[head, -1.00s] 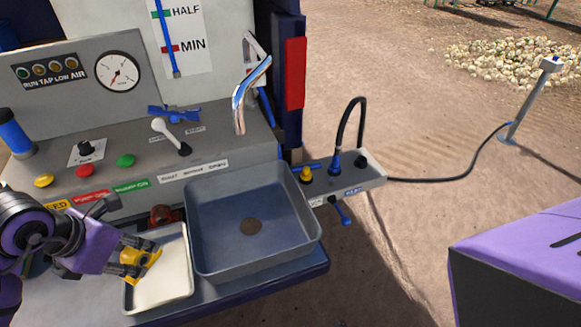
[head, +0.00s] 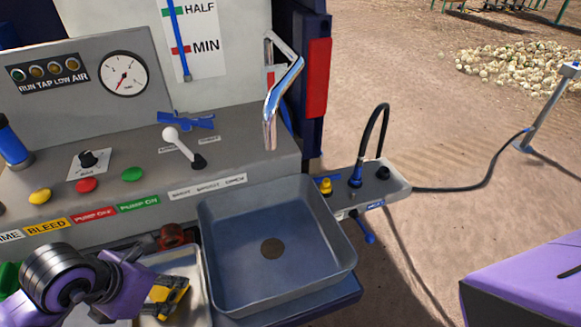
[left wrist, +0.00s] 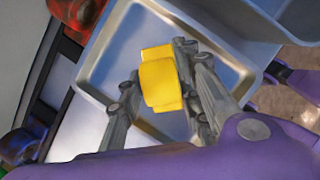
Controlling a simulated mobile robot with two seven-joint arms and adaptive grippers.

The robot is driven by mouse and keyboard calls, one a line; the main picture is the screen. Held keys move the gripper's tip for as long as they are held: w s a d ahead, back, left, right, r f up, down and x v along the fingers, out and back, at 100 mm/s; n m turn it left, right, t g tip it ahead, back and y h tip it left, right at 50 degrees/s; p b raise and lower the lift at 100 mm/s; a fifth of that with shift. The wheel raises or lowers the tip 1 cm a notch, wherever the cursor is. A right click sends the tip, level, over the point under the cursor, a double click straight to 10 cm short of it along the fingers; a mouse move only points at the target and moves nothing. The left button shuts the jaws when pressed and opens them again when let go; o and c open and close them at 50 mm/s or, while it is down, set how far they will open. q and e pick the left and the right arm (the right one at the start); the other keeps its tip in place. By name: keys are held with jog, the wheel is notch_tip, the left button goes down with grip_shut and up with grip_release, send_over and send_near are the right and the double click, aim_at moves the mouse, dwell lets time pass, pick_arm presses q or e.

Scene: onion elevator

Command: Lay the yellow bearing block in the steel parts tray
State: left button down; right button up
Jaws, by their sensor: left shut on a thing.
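The yellow bearing block (head: 167,299) is held between the fingers of my left gripper (head: 158,296), at the lower left of the head view. The block also shows in the left wrist view (left wrist: 160,84), with fingers on both sides of it. The steel parts tray (head: 193,263) is a shallow pale metal tray under the gripper and block. In the left wrist view the tray (left wrist: 112,70) surrounds the block in the picture. I cannot tell whether the block touches the tray floor. My arm and hand hide the tray's left part. My right gripper is not in view.
A deep grey basin (head: 230,255) stands right beside the tray. A dark red round object (head: 171,236) sits just behind the tray. The panel behind carries a white-knobbed lever (head: 184,147) and several coloured buttons. A chrome spout (head: 280,105) rises behind the basin.

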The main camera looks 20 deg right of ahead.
pick_arm(q)
jog(key=shift+d+f, duration=0.1)
jog(key=c, duration=1.6)
grip_release()
jog(key=shift+f, duration=0.1)
jog(key=shift+c, duration=0.2)
jog(key=o, duration=0.4)
jog(key=shift+w, duration=0.1)
jog(key=shift+r, duration=0.35)
jog(key=v, duration=1.1)
jog(key=shift+r+p, duration=0.35)
